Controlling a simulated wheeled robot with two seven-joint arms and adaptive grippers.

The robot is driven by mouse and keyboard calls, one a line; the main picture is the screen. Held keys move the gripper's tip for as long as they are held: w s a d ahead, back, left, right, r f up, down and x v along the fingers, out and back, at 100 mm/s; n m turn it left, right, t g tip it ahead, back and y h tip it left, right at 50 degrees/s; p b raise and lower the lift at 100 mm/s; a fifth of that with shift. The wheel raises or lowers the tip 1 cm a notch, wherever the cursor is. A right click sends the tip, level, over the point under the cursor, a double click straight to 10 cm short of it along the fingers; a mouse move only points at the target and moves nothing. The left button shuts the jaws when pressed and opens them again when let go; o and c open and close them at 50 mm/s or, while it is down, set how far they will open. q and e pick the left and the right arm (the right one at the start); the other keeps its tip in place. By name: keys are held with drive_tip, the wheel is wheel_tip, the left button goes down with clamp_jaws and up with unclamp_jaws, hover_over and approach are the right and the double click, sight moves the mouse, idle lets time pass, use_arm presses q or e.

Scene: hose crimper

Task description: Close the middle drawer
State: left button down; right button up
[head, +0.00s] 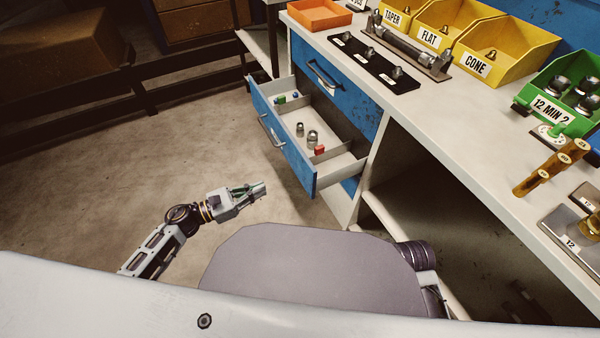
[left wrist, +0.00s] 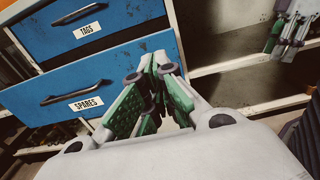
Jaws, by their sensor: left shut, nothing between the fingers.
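The middle drawer (head: 296,158) stands pulled out of the blue and white cabinet, with small metal fittings and coloured pieces inside. In the left wrist view a drawer front labelled SPARES (left wrist: 125,73) fills the left, with a dark bar handle (left wrist: 76,92). My left gripper (head: 261,187) is shut and empty, in front of and below the drawer front, apart from it in the head view. Its fingers (left wrist: 153,68) overlap the right part of that front in the left wrist view; contact cannot be told. My right gripper (left wrist: 287,32) shows partly at the wrist view's top right.
The top drawer (head: 328,70) looks shut, its TAGS label (left wrist: 88,31) in the wrist view. The workbench top (head: 440,125) carries yellow bins (head: 447,30), a green bin (head: 562,90) and an orange tray (head: 319,14). The floor (head: 190,130) before the drawer is clear.

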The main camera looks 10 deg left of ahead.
use_arm(q)
drive_tip(key=shift+w+d, duration=0.1)
idle(0.4)
approach(308, 169)
drive_tip(key=b+x, duration=0.1)
drive_tip(key=x, duration=0.4)
drive_tip(key=shift+w+f, duration=0.1)
drive_tip(key=shift+f, duration=0.05)
drive_tip(key=shift+x, duration=0.9)
drive_tip(key=shift+d, duration=0.1)
use_arm(e)
wheel_tip(308, 169, up, 2)
drive_tip(key=shift+a, duration=0.15)
drive_tip(key=shift+f, duration=0.1)
use_arm(q)
drive_tip(key=shift+w+d, duration=0.1)
drive_tip(key=shift+d, duration=0.05)
